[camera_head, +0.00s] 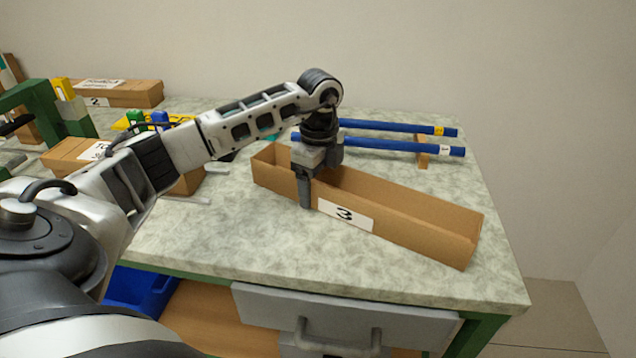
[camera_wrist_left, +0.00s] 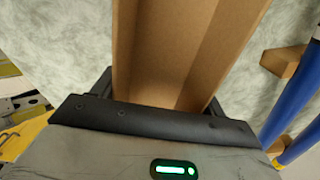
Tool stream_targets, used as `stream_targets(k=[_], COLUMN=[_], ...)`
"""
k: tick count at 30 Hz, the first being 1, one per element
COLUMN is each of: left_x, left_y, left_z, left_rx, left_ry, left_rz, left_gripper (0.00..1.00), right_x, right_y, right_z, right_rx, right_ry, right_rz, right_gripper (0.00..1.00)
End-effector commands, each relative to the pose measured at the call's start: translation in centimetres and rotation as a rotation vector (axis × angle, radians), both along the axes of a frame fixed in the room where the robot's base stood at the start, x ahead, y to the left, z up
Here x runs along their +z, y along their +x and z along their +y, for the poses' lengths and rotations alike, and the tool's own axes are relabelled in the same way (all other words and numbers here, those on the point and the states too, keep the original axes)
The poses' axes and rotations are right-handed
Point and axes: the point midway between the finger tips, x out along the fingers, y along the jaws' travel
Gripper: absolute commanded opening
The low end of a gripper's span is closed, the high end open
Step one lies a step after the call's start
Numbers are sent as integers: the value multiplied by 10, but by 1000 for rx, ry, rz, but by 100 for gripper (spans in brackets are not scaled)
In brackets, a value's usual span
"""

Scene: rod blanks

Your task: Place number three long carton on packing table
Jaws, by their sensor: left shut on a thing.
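A long open carton (camera_head: 420,228) with a white label reading 3 lies across the packing table (camera_head: 240,235) in the head view. It looks empty and its bottom appears to be at the tabletop, though I cannot tell whether it rests fully. My left gripper (camera_head: 312,190) points down over the carton's left half and is shut on it, with one finger outside the near wall beside the label. In the left wrist view the carton (camera_wrist_left: 185,45) runs up between the two dark fingers. The far finger is hidden in the head view. My right gripper is not in view.
Two blue rods (camera_head: 400,128) lie on a small wooden rest (camera_head: 422,155) behind the carton. A carton labelled 2 (camera_head: 130,95) and another carton (camera_head: 70,155) are at the left, with a green frame (camera_head: 45,105). A grey drawer (camera_head: 345,318) is below the front edge. The tabletop in front is clear.

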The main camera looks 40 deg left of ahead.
Motion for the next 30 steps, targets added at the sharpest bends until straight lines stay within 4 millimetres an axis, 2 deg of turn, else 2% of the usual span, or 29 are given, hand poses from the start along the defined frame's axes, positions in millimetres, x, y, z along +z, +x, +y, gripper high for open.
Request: stream_targets(k=[10,11,13,23,26,30], left_x=[-4,-4,-3,0,10,37], left_y=[0,0,0,0,1,2], left_z=[0,0,0,0,0,-1], left_rx=[0,0,0,0,0,0], left_ry=[-1,-1,-1,-1,-2,-2], left_rz=[-1,-1,-1,-2,-3,-7], left_gripper=[50,75,94,94,94,94], right_x=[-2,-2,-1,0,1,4], right_y=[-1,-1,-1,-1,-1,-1], right_z=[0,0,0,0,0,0], right_rx=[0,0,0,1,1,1], right_ry=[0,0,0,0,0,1], right_rz=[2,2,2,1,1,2], right_gripper=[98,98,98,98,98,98])
